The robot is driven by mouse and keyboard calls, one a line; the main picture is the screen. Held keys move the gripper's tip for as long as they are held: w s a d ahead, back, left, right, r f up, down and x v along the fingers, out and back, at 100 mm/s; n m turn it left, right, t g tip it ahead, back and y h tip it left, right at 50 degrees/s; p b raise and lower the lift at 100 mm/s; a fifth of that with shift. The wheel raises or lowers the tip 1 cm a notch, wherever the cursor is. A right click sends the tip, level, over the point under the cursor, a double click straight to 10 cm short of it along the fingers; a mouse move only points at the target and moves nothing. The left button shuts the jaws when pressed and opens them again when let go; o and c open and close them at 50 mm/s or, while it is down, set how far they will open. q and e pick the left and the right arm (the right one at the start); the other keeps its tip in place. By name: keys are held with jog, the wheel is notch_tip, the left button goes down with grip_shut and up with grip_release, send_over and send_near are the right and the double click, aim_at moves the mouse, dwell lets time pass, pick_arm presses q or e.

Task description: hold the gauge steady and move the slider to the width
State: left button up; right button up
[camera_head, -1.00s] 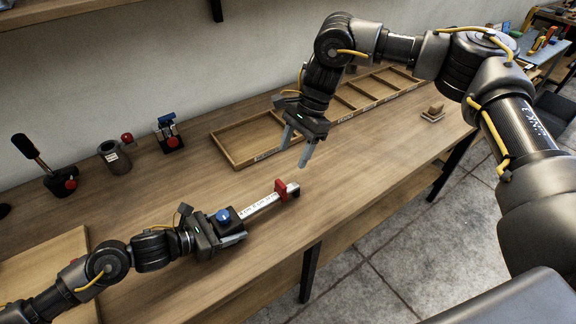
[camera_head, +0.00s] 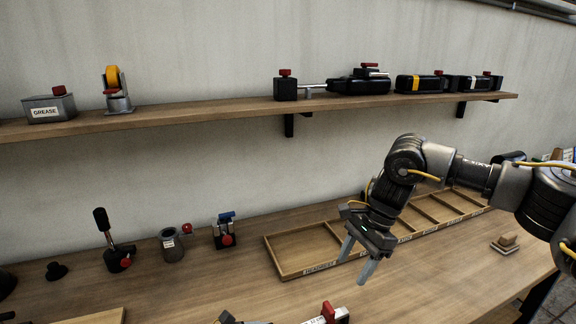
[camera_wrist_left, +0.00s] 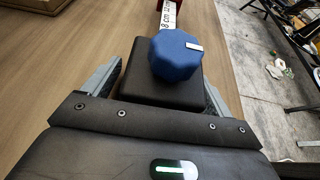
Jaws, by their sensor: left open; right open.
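The gauge shows in the left wrist view as a black block (camera_wrist_left: 160,85) with a blue knob (camera_wrist_left: 176,55) and a white printed scale (camera_wrist_left: 168,15) running away from it. In the head view only its far end shows at the bottom edge, with the red slider (camera_head: 328,312). My left gripper (camera_wrist_left: 160,82) is open, its fingers on either side of the black block; contact cannot be told. My right gripper (camera_head: 355,262) is open and empty above the bench, beyond the slider and slightly right, fingers pointing down.
A compartmented wooden tray (camera_head: 290,272) lies behind my right gripper. A lever device (camera_head: 118,258), a grey cup (camera_head: 172,246) and a small clamp (camera_head: 224,232) stand at the left back. A wall shelf (camera_head: 200,120) holds several tools. The bench between cup and slider is clear.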

pick_arm(q)
jog(key=v, duration=1.2)
